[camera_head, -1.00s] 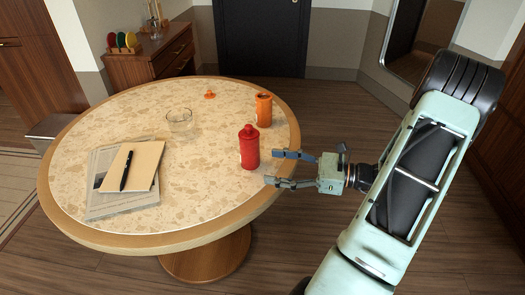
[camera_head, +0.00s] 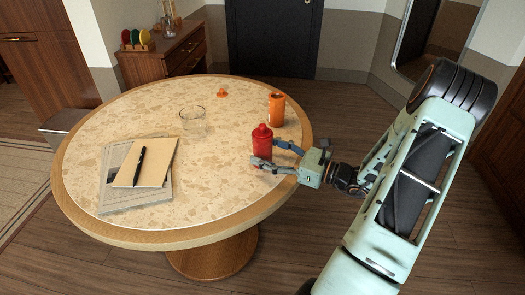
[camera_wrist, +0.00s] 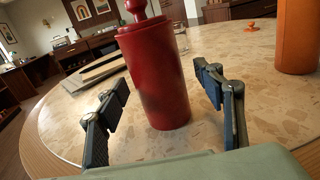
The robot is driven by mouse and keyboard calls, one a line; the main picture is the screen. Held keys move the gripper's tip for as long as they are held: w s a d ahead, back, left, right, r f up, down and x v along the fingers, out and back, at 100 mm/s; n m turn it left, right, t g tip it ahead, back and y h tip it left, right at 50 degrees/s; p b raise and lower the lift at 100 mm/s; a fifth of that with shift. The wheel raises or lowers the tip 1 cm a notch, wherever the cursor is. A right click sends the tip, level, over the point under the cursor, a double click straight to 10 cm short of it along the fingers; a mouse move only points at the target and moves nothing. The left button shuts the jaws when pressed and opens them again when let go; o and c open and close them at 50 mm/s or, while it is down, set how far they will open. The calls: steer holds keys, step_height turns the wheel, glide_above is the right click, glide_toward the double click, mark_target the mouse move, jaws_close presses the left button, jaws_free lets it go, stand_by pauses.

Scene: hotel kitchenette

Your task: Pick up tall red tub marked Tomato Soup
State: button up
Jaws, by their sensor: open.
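The tall red tub (camera_head: 262,141) stands upright near the right edge of the round table (camera_head: 110,233). It has a red lid with a knob, and no label faces me in the wrist view (camera_wrist: 157,75). My gripper (camera_head: 265,155) is low over the tabletop at the tub's right side. In the wrist view my gripper (camera_wrist: 165,105) is open, with one finger on either side of the tub's lower part. Gaps show between the tub and both fingers.
An orange container (camera_head: 276,109) stands behind the tub, close to its right. A small orange lid-like piece (camera_head: 222,93), a clear glass (camera_head: 192,121), and a notepad (camera_head: 145,163) with a black pen (camera_head: 139,166) on papers lie farther left. The table's front middle is clear.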

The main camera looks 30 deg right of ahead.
steer(key=shift+x, duration=0.9)
steer(key=c, duration=1.5)
